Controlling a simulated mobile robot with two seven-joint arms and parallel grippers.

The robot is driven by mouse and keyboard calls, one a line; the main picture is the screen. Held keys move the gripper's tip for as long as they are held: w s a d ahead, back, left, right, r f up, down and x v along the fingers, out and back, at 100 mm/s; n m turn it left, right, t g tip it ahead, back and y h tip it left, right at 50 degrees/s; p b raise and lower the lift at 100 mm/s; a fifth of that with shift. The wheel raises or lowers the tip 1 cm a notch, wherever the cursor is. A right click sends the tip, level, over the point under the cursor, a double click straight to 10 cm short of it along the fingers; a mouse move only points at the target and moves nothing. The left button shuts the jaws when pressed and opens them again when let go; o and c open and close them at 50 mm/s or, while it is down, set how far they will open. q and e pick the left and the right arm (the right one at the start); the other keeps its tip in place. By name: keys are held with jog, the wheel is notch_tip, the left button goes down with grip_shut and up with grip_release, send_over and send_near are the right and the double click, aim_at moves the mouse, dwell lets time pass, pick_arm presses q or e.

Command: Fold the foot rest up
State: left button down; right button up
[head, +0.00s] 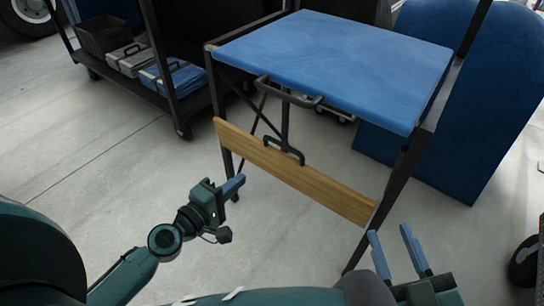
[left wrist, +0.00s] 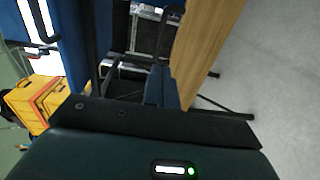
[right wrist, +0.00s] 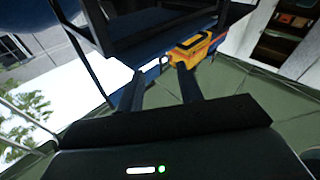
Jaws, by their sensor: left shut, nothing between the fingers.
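The foot rest is a wooden board (head: 325,188) on the front of a black-framed stand with a blue top (head: 335,60). It hangs below the top, its broad face towards me, with a dark handle (head: 284,151) on its upper edge. My left gripper (head: 236,185) is shut and empty, in front of the board's left half and apart from it. The board also shows in the left wrist view (left wrist: 203,45), beside the left fingers (left wrist: 160,90). My right gripper (head: 390,240) is open and empty, low near the board's right end. The right wrist view shows its fingers (right wrist: 163,84) apart.
A second dark handle (head: 288,90) sticks out under the front of the blue top. A black cart (head: 180,105) with bins stands at the left. A large blue panel (head: 465,100) stands behind right. A yellow case (right wrist: 196,48) shows in the right wrist view. Floor at left is clear.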

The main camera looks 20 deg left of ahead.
pick_arm(q)
jog(key=p, duration=0.2)
send_near(273, 152)
jog(key=w+d+r, duration=0.4)
jog(key=shift+w+d+f, duration=0.15)
jog(key=shift+w, duration=0.2)
jog(key=shift+w+d+f, duration=0.15)
jog(key=shift+w, duration=0.2)
pick_arm(e)
jog(key=shift+d, duration=0.2)
